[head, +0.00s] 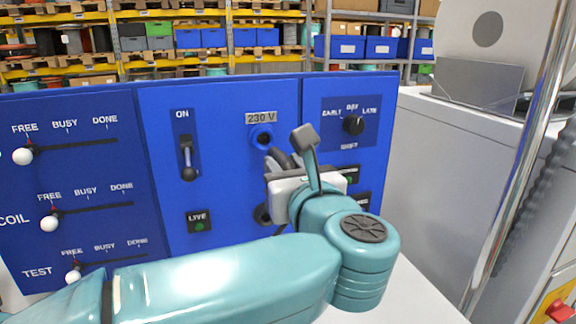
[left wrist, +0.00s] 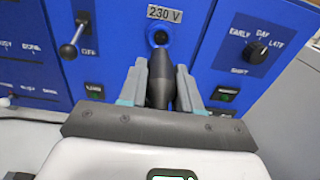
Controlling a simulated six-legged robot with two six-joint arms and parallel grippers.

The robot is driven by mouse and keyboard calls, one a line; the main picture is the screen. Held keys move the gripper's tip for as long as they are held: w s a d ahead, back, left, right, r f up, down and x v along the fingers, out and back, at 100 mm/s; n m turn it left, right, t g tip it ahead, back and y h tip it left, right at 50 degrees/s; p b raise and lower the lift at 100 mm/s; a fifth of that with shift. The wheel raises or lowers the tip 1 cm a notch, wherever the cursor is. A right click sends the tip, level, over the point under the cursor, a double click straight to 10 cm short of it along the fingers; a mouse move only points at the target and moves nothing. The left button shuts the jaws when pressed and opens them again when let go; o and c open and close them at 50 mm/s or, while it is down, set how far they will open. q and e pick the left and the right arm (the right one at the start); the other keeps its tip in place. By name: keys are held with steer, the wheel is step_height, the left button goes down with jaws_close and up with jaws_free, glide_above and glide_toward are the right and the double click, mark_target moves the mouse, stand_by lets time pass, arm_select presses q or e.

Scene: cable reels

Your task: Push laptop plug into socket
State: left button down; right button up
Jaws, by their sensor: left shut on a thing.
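The socket (head: 263,137) is a round dark hole in a blue ring under the 230 V label on the blue panel. It also shows in the left wrist view (left wrist: 159,38), straight ahead of the plug. The dark plug (left wrist: 161,78) is clamped between the two fingers of my left gripper (left wrist: 160,88). Its tip points at the socket and appears just below it, apart or touching I cannot tell. In the head view my left gripper (head: 283,163) is just below and right of the socket, partly hidden by its own wrist. My right gripper is not in view.
The blue panel (head: 222,100) carries an ON switch lever (head: 188,172) left of the socket and a shift knob (head: 353,125) to its right. Several sliders with white knobs are farther left. A grey cabinet (head: 440,170) and a metal post (head: 520,160) stand at the right.

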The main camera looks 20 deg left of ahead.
arm_select(q)
steer(key=p+x, duration=0.1)
steer(key=x, duration=0.2)
steer(key=shift+w+r, duration=0.1)
steer(key=shift+w, duration=0.05)
steer(key=shift+w+a+p, duration=0.35)
steer(key=shift+w+p, duration=0.05)
steer(key=shift+p, duration=0.1)
steer(key=shift+w+a, duration=0.15)
steer(key=shift+w, duration=0.25)
steer(key=shift+s, duration=0.1)
steer(key=shift+f+b, duration=0.25)
steer(key=shift+b, duration=0.05)
steer(key=shift+r, duration=0.15)
